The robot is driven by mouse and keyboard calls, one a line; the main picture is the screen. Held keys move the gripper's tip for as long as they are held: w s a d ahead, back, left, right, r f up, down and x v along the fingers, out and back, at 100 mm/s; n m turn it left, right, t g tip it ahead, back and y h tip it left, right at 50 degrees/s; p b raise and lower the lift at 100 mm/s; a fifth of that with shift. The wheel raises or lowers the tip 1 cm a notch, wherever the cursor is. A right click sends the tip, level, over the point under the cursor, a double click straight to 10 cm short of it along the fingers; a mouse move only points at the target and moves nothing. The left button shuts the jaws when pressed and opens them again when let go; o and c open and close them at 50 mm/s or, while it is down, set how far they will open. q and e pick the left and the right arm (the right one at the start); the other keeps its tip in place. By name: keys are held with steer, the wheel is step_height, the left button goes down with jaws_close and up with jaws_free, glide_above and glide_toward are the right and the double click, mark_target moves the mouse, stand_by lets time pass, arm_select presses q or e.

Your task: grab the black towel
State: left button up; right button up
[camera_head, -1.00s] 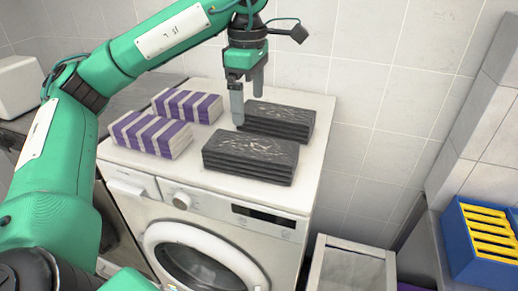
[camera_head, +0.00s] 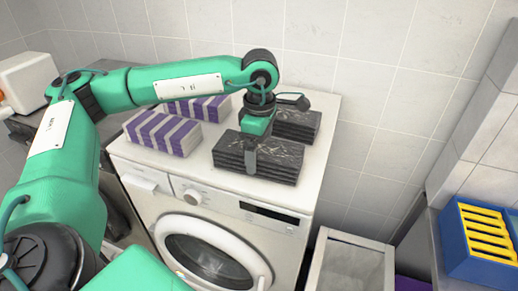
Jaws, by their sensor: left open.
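Two folded black towels lie on top of the white washing machine (camera_head: 322,125). The front black towel (camera_head: 280,165) is a flat folded stack with pale streaks on it. The rear black towel (camera_head: 300,124) is partly covered by my left arm. My left gripper (camera_head: 252,158) is open at the front black towel, pointing down. One finger shows against the towel's front left part; the other finger is hidden. I cannot tell whether the finger touches the towel. My right gripper is not in view.
Two purple-and-white striped towels (camera_head: 163,134) lie left of the black ones, the rear one partly behind my arm. A grey open bin (camera_head: 350,265) stands right of the machine. A blue crate with yellow slats (camera_head: 465,240) is far right. Tiled wall stands behind.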

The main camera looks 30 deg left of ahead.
arm_select(q)
steer(key=shift+f, duration=0.45)
steer(key=c, duration=0.9)
steer(key=shift+r, duration=0.1)
